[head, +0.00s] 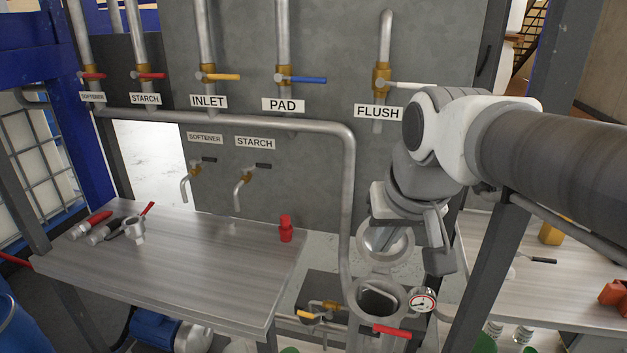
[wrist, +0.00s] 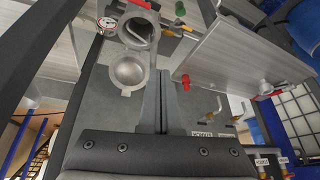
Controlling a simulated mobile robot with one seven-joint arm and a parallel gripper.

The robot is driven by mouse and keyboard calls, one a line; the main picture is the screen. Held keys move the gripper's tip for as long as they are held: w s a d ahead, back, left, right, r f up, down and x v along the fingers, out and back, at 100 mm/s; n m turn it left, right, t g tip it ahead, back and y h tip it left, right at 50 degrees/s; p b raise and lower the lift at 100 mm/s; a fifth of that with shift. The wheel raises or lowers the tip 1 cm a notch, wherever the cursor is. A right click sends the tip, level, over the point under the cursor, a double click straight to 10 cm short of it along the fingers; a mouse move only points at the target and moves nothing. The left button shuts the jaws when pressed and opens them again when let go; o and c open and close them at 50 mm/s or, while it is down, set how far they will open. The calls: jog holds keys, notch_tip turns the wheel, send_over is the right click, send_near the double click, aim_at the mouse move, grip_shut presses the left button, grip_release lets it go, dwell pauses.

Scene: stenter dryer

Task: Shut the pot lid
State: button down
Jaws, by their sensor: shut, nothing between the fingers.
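The pot (head: 357,304) is a round grey metal vessel at the bottom centre right of the head view, its mouth open and something pale and bent inside. It also shows at the top of the wrist view (wrist: 124,36). Its lid (head: 376,240) is a round metal dish standing open behind the mouth; in the wrist view the lid (wrist: 128,72) shows its hollow inner face. My gripper (head: 441,262) points down just right of the lid. In the wrist view my gripper's fingers (wrist: 168,78) are together and empty, beside the lid. Whether they touch it I cannot tell.
A pressure gauge (head: 422,300) and a red-handled valve (head: 391,331) sit close to the pot. A vertical pipe (head: 348,220) runs left of the lid. A workbench (head: 200,250) with a red item (head: 286,228) stands left. The panel with labelled valves is behind.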

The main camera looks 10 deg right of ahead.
jog(key=w+d+m, duration=0.1)
jog(key=w+d, duration=0.3)
jog(key=w, duration=0.4)
jog(key=w+d+f+m+h, duration=0.1)
jog(key=w+d, duration=0.2)
jog(key=w, duration=0.6)
jog(key=w+d+f+m+g, duration=0.1)
jog(key=w+d, duration=0.3)
jog(key=w, duration=0.4)
jog(key=shift+w+d+h, duration=0.35)
jog(key=shift+h, duration=0.05)
jog(key=shift+w+d+f+b, duration=0.1)
jog(key=shift+w+f+b, duration=0.2)
jog(key=shift+f, duration=1.8)
jog(key=shift+w+d+f+b, duration=0.1)
jog(key=shift+f+b, duration=0.25)
jog(key=shift+f, duration=1.75)
jog(key=shift+s+b, duration=0.15)
jog(key=shift+b, duration=0.15)
